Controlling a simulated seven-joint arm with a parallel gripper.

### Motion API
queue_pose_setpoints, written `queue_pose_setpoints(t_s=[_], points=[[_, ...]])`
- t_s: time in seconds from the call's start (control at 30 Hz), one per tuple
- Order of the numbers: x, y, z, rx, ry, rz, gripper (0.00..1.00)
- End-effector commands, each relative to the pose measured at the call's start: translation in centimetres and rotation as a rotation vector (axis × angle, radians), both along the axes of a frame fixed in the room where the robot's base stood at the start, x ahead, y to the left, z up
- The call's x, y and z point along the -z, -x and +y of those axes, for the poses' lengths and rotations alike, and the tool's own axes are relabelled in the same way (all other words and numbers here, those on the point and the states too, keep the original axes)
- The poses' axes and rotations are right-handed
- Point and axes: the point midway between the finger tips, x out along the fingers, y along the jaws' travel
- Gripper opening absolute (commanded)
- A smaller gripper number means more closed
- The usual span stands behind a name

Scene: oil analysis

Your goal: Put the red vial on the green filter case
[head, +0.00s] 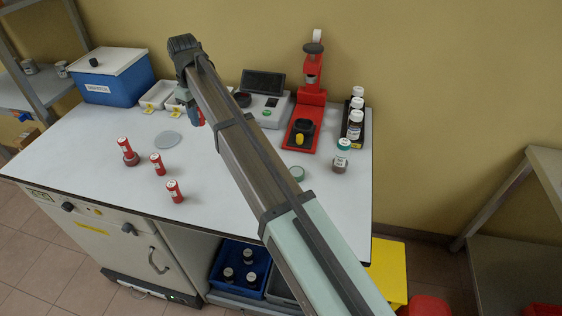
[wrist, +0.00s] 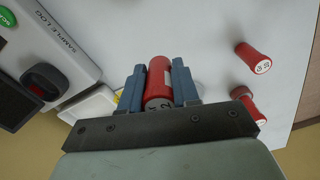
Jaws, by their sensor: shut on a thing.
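My gripper (wrist: 158,72) is shut on a red vial (wrist: 159,78), with one blue finger on each side of it in the wrist view. In the head view my arm covers much of the gripper, and a bit of the held vial (head: 201,118) shows beside the blue fingers. The gripper is over the back left part of the bench. A flat round green case (head: 297,174) lies on the bench to the right of my arm, apart from the gripper. It looks like the green filter case. A grey-green disc (head: 168,139) lies left of the gripper.
A blue box (head: 112,77), white trays (head: 157,95), a scale-like device (head: 262,102), a red press (head: 306,113) and a bottle rack (head: 352,128) line the back.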

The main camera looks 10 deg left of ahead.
Motion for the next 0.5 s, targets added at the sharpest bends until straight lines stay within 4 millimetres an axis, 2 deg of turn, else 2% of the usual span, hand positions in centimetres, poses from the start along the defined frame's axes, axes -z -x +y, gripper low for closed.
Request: queue_pose_setpoints(t_s=[0.17, 0.27, 0.37, 0.5], points=[[-1.2, -3.7, -4.5, 0.071, -0.001, -0.001, 0.02], [-2.2, -5.2, -8.3, 0.120, -0.001, -0.003, 0.02], [-3.0, -5.8, -12.5, 0.168, 0.000, -0.002, 0.02], [-3.8, -5.3, -18.7, 0.232, 0.000, -0.002, 0.02]])
